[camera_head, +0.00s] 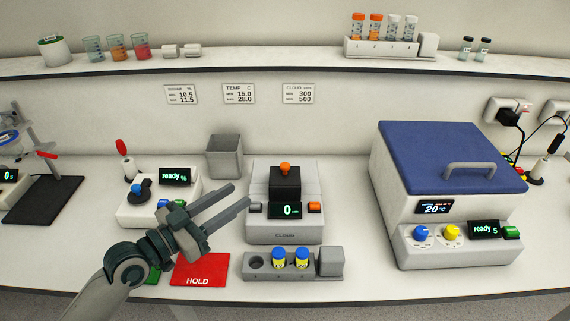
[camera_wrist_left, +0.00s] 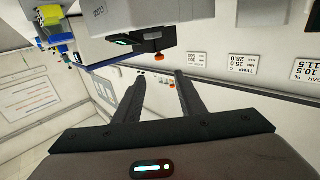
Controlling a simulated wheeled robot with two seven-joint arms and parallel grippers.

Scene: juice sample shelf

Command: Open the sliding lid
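The middle device (camera_head: 285,232) has a black cover (camera_head: 285,185) with an orange knob (camera_head: 285,167) on top, and its display reads 0. The box on the right has a blue lid (camera_head: 440,150) with a grey handle (camera_head: 470,169); it lies flat over the box. I cannot tell from the pictures which one is the sliding lid. My left gripper (camera_head: 240,194) is open and empty, just left of the middle device, its fingers pointing toward it. In the left wrist view its two fingers (camera_wrist_left: 160,80) stand apart with nothing between them. My right gripper is not in view.
A small rack (camera_head: 262,278) with two yellow-and-blue capped vials stands in front of the middle device. A red HOLD mat (camera_head: 205,270) lies beside it. A grey bin (camera_head: 224,157) stands behind. A white device (camera_head: 135,212) with a "ready %" display is left of my gripper.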

